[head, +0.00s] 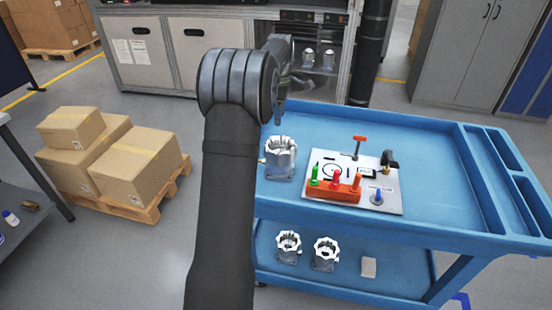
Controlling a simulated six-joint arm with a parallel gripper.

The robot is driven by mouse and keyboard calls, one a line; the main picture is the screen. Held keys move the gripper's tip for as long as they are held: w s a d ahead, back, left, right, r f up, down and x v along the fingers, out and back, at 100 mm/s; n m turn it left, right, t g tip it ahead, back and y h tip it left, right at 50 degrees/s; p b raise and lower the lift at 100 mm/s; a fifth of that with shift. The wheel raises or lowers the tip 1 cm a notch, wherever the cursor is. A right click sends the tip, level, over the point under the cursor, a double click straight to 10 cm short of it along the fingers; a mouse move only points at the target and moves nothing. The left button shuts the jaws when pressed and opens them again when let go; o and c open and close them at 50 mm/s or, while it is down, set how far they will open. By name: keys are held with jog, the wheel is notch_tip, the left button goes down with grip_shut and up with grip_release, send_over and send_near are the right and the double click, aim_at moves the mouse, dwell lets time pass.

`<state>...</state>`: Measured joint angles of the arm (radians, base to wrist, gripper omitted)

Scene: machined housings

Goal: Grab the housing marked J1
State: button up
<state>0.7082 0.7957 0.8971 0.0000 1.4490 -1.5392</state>
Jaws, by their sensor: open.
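A silvery machined housing (281,160) with a notched, crown-like rim stands upright on the blue cart's top, at its left end. Two similar housings stand on the cart's lower shelf, one on the left (288,248) and one on the right (325,255). Two more stand in the bay at the back, a left one (308,58) and a right one (328,60). No J1 mark is readable on any of them. My arm partly hides the gripper.
The blue cart (430,128) has a raised rim and side trays on the right. A light board (395,200) with coloured fixtures and an upright red-handled tool (359,141) sits right of the cart-top housing. Boxes (135,160) on a pallet stand left.

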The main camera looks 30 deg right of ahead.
jog(key=s, duration=0.1)
send_near(277, 153)
jog(key=f, duration=0.7)
jog(key=shift+s+d, duration=0.2)
jog(key=f, duration=0.5)
jog(key=shift+w+a+f, duration=0.1)
jog(key=shift+a, duration=0.15)
grip_shut()
jog(key=shift+w, duration=0.1)
dwell(0.7)
